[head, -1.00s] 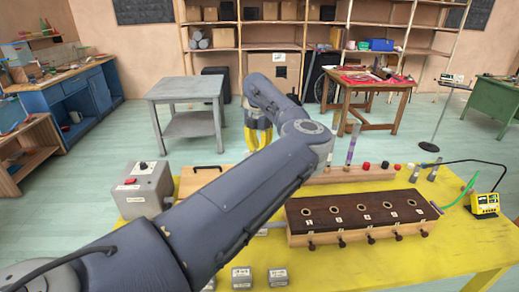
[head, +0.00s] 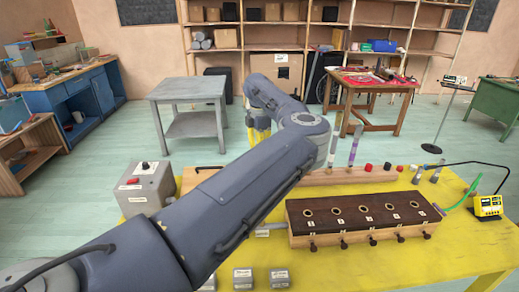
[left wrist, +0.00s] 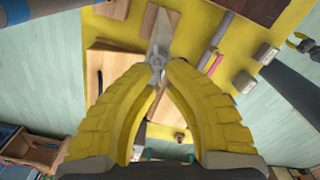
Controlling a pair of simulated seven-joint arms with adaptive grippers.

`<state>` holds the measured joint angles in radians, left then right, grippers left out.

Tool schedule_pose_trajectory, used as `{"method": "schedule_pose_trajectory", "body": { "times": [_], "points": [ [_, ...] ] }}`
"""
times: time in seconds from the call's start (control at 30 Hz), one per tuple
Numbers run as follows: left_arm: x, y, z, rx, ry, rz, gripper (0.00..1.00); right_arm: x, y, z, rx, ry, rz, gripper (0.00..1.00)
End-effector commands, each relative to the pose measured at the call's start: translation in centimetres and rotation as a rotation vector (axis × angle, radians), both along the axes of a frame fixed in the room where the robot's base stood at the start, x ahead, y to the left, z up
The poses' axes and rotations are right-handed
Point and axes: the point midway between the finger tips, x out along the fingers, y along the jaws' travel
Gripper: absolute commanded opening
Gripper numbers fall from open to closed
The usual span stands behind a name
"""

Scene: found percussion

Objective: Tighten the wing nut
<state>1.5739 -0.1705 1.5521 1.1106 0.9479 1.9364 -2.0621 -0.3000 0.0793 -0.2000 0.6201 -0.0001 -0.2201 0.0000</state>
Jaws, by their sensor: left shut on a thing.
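In the left wrist view the yellow fingers of my left gripper (left wrist: 157,72) come together on a small grey metal piece (left wrist: 157,58). It may be the wing nut, but its wings cannot be made out. A flat pale metal strip (left wrist: 161,32) shows just beyond the fingertips. In the head view my left gripper (head: 258,130) is at the table's far side, and my own forearm hides its fingertips and what they hold.
A dark-topped wooden box with holes and front knobs (head: 362,217) stands on the yellow table (head: 450,250). A grey control box (head: 147,190) stands left of my arm. Small labelled blocks (head: 243,278) sit at the near edge. A yellow meter (head: 487,206) is at right.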

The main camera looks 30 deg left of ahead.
Motion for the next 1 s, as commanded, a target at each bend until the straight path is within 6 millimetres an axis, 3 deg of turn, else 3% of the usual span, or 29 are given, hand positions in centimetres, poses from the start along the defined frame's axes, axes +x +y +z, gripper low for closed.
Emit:
{"method": "schedule_pose_trajectory", "body": {
  "times": [0.27, 0.4, 0.43, 0.63, 1.0],
  "points": [
    [-0.07, -0.01, -0.23, -0.002, 0.003, -0.005, 0.0, 0.0, 0.01, 0.0, 0.0, 0.0, 0.0, 0.39],
    [0.07, 0.15, -0.22, -0.003, 0.002, -0.092, 0.0, 0.0, 0.0, 0.0, 0.0, 0.0, 0.0, 0.39],
    [0.09, 0.18, -0.25, -0.002, 0.002, -0.11, 0.13, 0.0, 0.0, 0.0, 0.0, 0.0, 0.0, 0.39],
    [0.09, 0.17, -0.16, -0.001, 0.002, -0.103, 0.36, 0.0, 0.0, 0.0, 0.0, 0.0, 0.0, 0.39],
    [0.16, 0.16, 0.53, -0.001, 0.0, -0.102, 0.38, 0.0, -0.25, -0.01, -0.002, 0.0, 0.001, 0.39]
  ]
}}
